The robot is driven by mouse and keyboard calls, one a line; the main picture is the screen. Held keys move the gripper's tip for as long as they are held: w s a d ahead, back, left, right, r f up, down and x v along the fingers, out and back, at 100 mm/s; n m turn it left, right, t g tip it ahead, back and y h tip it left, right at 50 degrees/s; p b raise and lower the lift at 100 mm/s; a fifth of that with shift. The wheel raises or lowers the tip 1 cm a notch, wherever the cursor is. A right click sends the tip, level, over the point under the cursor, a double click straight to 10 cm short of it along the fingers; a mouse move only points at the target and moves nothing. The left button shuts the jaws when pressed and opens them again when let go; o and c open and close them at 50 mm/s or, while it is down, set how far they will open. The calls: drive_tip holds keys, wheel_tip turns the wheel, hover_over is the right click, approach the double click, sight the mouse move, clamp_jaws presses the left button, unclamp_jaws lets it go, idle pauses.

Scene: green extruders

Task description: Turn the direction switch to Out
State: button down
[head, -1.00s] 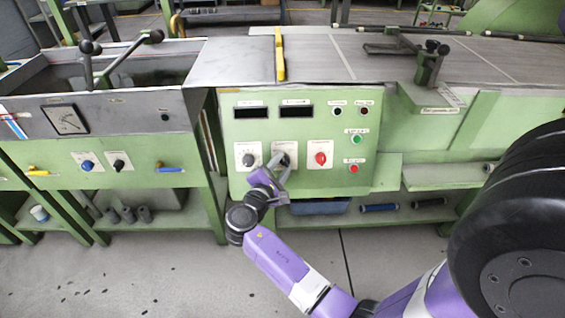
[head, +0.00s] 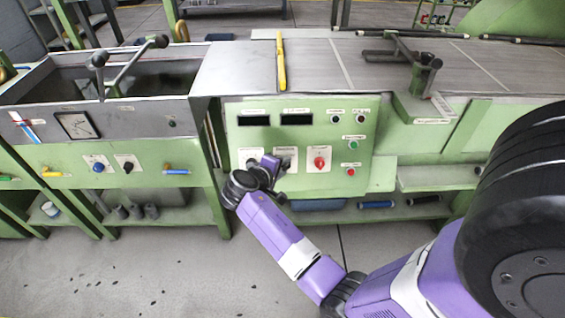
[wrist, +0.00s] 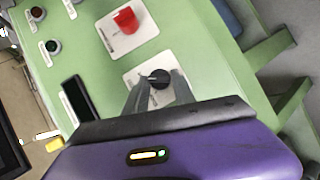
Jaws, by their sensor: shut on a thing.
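The green control panel (head: 300,185) carries a row of switches on white plates. A black knob (wrist: 158,79) on the middle plate (head: 285,152) sits between the fingers of my gripper (wrist: 157,86), which is shut on it. It is taken as the direction switch, but its label and pointer position are too small to read. In the head view my gripper (head: 275,168) covers most of this knob. A second black knob (head: 252,161) is partly hidden at left. A red switch (head: 319,163) is on the right plate and also shows in the wrist view (wrist: 126,20).
A green button (head: 352,145) and a red button (head: 350,171) are right of the switches. Dark displays (head: 297,120) are above. A shelf (head: 435,177) juts out at right. The floor (head: 130,270) in front is clear.

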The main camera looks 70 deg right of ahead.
drive_tip(key=shift+r+m+y+p, duration=0.2)
drive_tip(key=shift+m+y+p, duration=0.2)
drive_tip(key=shift+m+p, duration=0.3)
drive_tip(key=shift+d, duration=0.1)
drive_tip(key=c, duration=1.1)
unclamp_jaws()
drive_tip(key=shift+f, duration=0.1)
drive_tip(key=v, duration=0.8)
drive_tip(key=shift+s, duration=0.1)
drive_tip(key=shift+d, duration=0.1)
